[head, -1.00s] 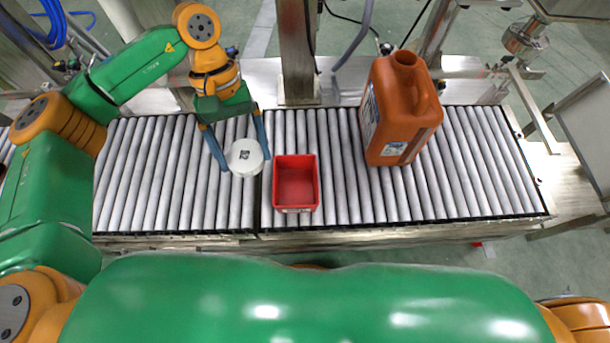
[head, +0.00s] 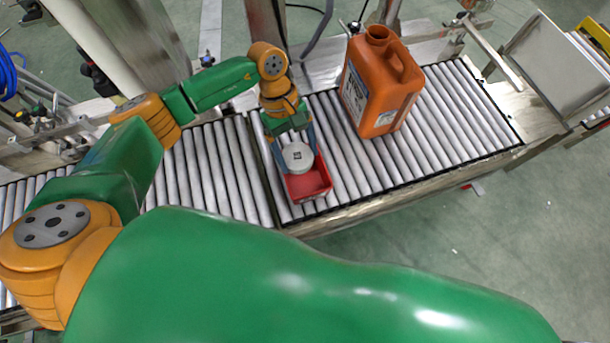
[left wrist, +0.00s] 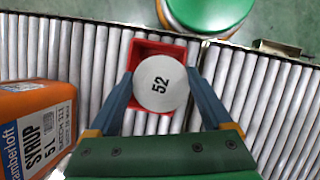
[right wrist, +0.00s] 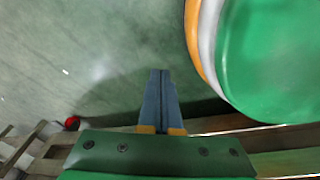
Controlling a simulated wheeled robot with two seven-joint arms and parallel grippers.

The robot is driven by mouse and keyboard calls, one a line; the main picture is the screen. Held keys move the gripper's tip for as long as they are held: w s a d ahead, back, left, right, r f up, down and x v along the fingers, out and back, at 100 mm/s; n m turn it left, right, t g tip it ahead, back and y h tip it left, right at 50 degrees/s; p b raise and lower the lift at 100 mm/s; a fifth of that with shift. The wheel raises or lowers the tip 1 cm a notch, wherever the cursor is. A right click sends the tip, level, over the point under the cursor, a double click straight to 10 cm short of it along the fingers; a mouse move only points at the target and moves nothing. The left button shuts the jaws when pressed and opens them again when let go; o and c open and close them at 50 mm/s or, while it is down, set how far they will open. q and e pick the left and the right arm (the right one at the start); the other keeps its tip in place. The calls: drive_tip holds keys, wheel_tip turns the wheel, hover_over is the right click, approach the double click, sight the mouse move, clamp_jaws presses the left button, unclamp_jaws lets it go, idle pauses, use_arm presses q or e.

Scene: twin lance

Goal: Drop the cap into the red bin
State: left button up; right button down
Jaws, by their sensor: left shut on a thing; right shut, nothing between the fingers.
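The white round cap (head: 297,156), marked 52, is held between the blue fingers of my left gripper (head: 297,150). In the left wrist view the cap (left wrist: 160,84) sits between the two fingertips, label facing the camera. The red bin (head: 311,184) stands on the roller conveyor, and the cap is above it, covering much of its opening. In the left wrist view the bin's red rim (left wrist: 140,46) shows around the cap. My right gripper (right wrist: 160,75) is shut and empty, seen only in its own wrist view, over the floor.
A large orange jug (head: 380,85) stands on the conveyor (head: 440,130) to the right of the bin; it also shows in the left wrist view (left wrist: 35,130). Metal posts and rails line the conveyor's far side. The rollers left of the bin are clear.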

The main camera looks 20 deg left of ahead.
use_arm(q)
wheel_tip(320, 180, down, 3)
drive_tip(key=shift+b, duration=0.55)
drive_tip(key=o, duration=1.1)
drive_tip(key=shift+r, duration=0.1)
drive_tip(key=shift+p+v, duration=0.35)
drive_tip(key=shift+v, duration=3.15)
